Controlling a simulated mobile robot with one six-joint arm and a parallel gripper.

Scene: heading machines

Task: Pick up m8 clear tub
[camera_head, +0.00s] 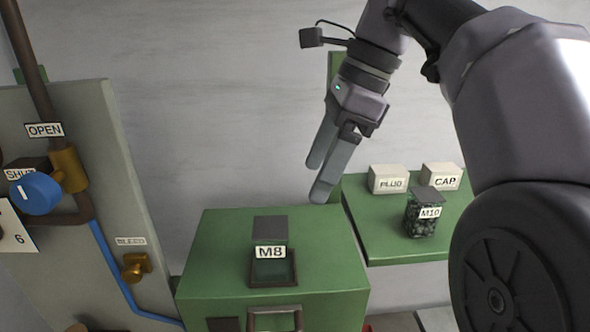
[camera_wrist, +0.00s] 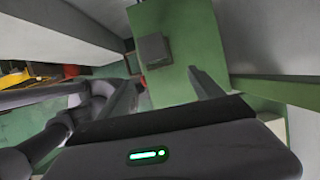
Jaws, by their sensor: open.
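The M8 clear tub (camera_head: 271,268) has a grey lid and an M8 label. It stands upright in a dark-rimmed square holder on top of a green cabinet (camera_head: 215,265). My gripper (camera_head: 317,182) is open and empty, with its fingers pointing down. In the head view it is above and to the right of the tub, apart from it. In the wrist view, a grey square (camera_wrist: 153,50) on a green surface looks like the tub's lid, beyond the spread fingers (camera_wrist: 163,88).
A green shelf (camera_head: 375,240) at right holds an M10 tub (camera_head: 421,214) and two white blocks labelled PLUG (camera_head: 388,180) and CAP (camera_head: 441,177). A grey panel (camera_head: 110,180) with a blue valve handle (camera_head: 36,193) and pipes stands at left. A pale wall is behind.

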